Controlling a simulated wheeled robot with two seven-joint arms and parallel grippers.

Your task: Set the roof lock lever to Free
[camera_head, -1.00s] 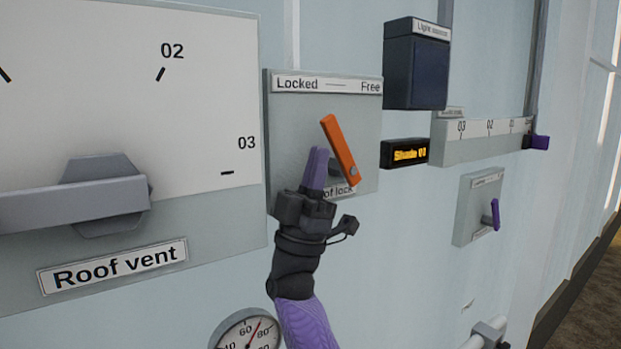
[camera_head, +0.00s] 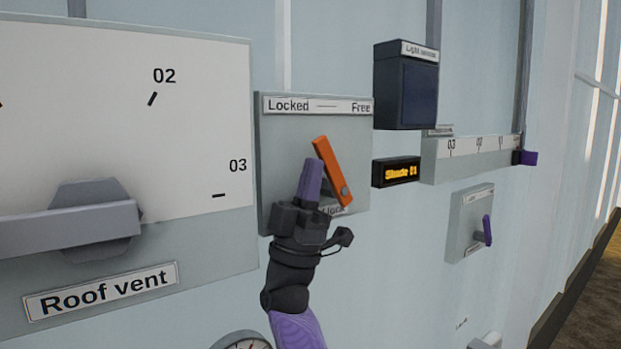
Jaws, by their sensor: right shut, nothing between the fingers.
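The roof lock panel (camera_head: 282,130) is a grey plate on the wall, with a top label reading "Locked" at left and "Free" at right. Its orange lever (camera_head: 329,168) pivots near its lower end and tilts up and to the left, its tip between the two words. My right gripper (camera_head: 312,163) is shut and empty, pointing up, its purple fingertips just left of the lever's upper half. Whether they touch the lever I cannot tell. The gripper hides part of the "Roof lock" label below. My left gripper is not in view.
The Roof vent dial with its grey handle (camera_head: 70,222) is at left. A dark light sensor box (camera_head: 406,88) and a display reading "Shade 01" (camera_head: 396,172) are at right. Farther right are a scale strip (camera_head: 470,157) and a small panel with a purple lever (camera_head: 487,230).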

